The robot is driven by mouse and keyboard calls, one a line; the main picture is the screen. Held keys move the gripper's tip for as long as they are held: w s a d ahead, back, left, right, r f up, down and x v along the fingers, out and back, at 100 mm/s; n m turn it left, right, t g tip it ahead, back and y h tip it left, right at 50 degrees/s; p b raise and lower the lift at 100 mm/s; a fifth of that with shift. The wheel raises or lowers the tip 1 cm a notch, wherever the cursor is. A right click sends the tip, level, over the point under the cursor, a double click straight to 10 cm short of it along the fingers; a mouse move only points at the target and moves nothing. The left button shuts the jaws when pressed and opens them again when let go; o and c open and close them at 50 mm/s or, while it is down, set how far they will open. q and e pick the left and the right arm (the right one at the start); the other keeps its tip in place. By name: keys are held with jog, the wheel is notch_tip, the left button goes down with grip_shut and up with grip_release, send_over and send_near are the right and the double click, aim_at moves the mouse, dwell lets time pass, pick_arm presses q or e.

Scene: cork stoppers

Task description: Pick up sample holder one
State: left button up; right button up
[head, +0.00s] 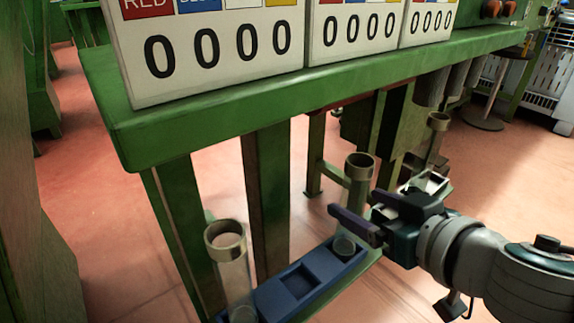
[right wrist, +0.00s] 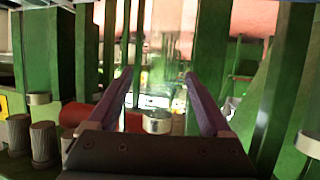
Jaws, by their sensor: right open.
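A long blue tray (head: 318,262) with square recesses sits low below the green shelf in the head view. I cannot tell which is sample holder one. My right gripper (head: 352,212) is open and empty, just above and right of the far recess. In the right wrist view the open fingers (right wrist: 158,73) frame a short round metallic cup (right wrist: 157,122), apart from both fingers. My left gripper is not in view.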

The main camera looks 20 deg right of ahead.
aim_at(341, 199)
jog(key=shift+w+f, duration=0.15)
jog(key=shift+w, duration=0.25)
jog(key=b+x, duration=0.1)
jog(key=x, duration=0.1)
jog(key=b+x, duration=0.1)
jog(key=x, duration=0.1)
jog(key=shift+w+a+f+b, duration=0.1)
jog(key=shift+w+f+b, duration=0.1)
jog(key=shift+f+b, duration=0.25)
jog(key=shift+w+f, duration=0.1)
jog(key=shift+w, duration=0.15)
grip_shut()
